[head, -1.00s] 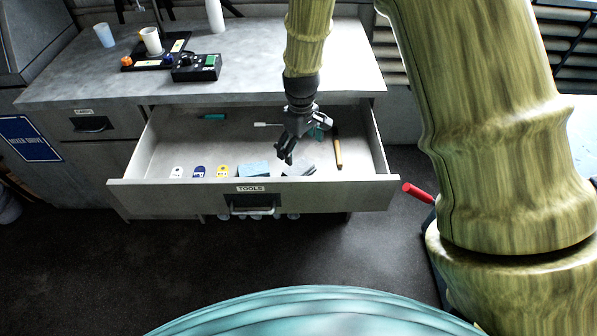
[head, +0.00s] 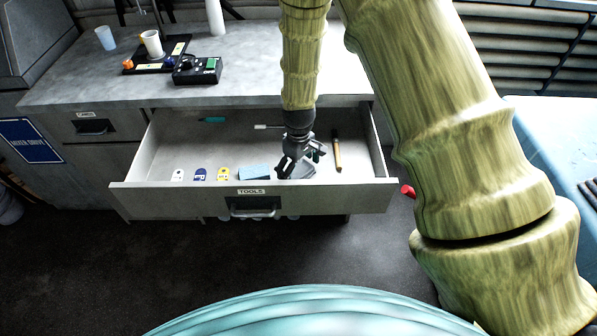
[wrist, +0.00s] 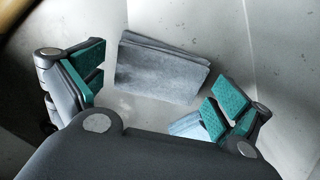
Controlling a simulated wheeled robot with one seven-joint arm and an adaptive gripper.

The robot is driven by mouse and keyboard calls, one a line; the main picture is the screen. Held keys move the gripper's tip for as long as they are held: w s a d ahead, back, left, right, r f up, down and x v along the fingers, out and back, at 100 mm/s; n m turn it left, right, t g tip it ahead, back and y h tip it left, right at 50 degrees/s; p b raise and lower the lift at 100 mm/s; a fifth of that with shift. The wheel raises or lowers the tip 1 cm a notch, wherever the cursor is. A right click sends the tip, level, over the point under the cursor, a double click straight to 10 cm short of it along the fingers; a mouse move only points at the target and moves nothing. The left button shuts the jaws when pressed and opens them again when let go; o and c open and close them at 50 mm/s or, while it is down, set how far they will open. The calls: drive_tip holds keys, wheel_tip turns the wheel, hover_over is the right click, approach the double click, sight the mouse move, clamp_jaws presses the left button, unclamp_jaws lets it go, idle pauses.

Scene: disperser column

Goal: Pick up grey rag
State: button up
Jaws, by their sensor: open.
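The grey rag (wrist: 162,70) lies folded flat on the drawer floor, near the front wall. In the wrist view it sits between and just beyond my open fingers, apart from both. In the head view the grey rag (head: 305,171) is partly hidden behind my gripper (head: 289,172). My gripper points down into the open drawer and is empty. In the wrist view my gripper (wrist: 155,95) shows teal finger pads on both sides, wide apart. A light blue cloth (wrist: 188,126) shows beside the right finger.
The open TOOLS drawer (head: 150,199) has walls around my gripper. It also holds a wooden-handled tool (head: 337,152), a blue cloth (head: 254,172), several small tags (head: 200,174) and a teal item (head: 212,119). A counter (head: 130,88) overhangs the drawer's back.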

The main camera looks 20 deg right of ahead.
sight(299, 170)
drive_tip(key=shift+f, duration=0.2)
drive_tip(key=shift+c, duration=0.2)
drive_tip(key=c, duration=0.7)
drive_tip(key=shift+c, duration=0.2)
wheel_tip(299, 170, up, 10)
drive_tip(key=b, duration=0.1)
